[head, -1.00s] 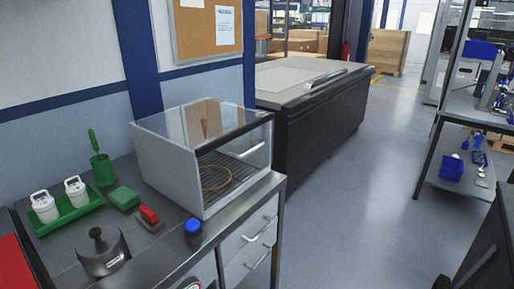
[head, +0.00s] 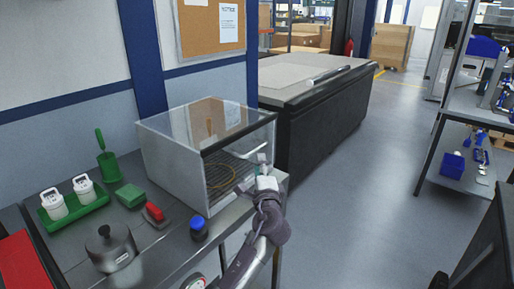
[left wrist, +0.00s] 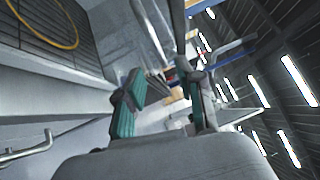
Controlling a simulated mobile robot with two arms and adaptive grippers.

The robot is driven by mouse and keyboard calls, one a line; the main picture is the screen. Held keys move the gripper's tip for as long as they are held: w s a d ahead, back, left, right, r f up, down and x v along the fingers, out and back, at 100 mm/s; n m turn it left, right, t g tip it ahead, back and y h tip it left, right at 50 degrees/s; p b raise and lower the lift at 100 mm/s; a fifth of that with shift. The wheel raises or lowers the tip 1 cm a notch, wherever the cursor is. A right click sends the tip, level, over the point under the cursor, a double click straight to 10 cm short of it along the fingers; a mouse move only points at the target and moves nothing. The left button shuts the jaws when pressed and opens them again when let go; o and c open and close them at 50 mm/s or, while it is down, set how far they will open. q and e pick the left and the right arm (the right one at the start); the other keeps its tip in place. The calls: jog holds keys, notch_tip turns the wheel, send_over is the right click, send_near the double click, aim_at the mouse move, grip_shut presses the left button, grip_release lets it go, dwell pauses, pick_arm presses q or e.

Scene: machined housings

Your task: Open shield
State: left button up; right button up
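The clear shield (head: 222,160) is the front pane of a light grey box with a clear top (head: 190,120), standing on the metal bench. It looks closed, with a dark strip along its upper edge. Its light bar handle (head: 251,146) is on the right part of the pane. My left gripper (head: 262,158) is just beside the handle, at the box's right front. In the left wrist view the two green-padded fingers of my left gripper (left wrist: 165,98) stand apart with nothing clearly between them. I cannot tell whether they touch the handle. My right gripper is not in view.
A yellow ring (head: 220,175) lies inside the box on a slatted floor.

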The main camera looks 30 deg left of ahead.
aim_at(257, 150)
pick_arm(q)
jog(key=p+x, duration=0.1)
jog(key=x, duration=0.7)
jog(key=shift+w+a, duration=0.15)
grip_shut()
